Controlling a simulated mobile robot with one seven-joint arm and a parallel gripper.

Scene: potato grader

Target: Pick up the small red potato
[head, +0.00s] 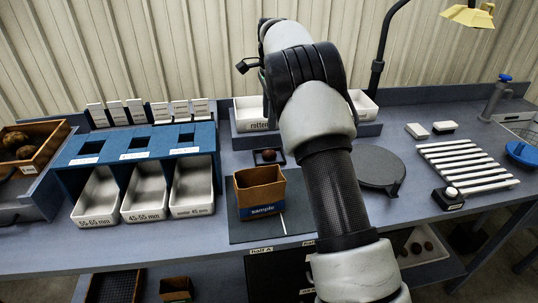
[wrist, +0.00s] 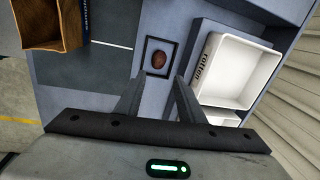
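A small reddish-brown potato (wrist: 158,60) lies on a small dark-framed square tray (wrist: 147,45) in the wrist view. It also shows in the head view (head: 268,155), behind the brown sample box. My gripper (wrist: 160,78) is open, with a gap between its two fingers and nothing in it. The potato appears just beyond the fingertips, apart from them. In the head view my arm hides the gripper.
A brown box labelled sample (head: 260,190) stands on a dark mat. A white bin marked rotten (wrist: 239,69) is close to the right of the potato in the wrist view. Blue sizing gates with white bins (head: 146,209) stand left. A round grey plate (head: 377,168) lies right.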

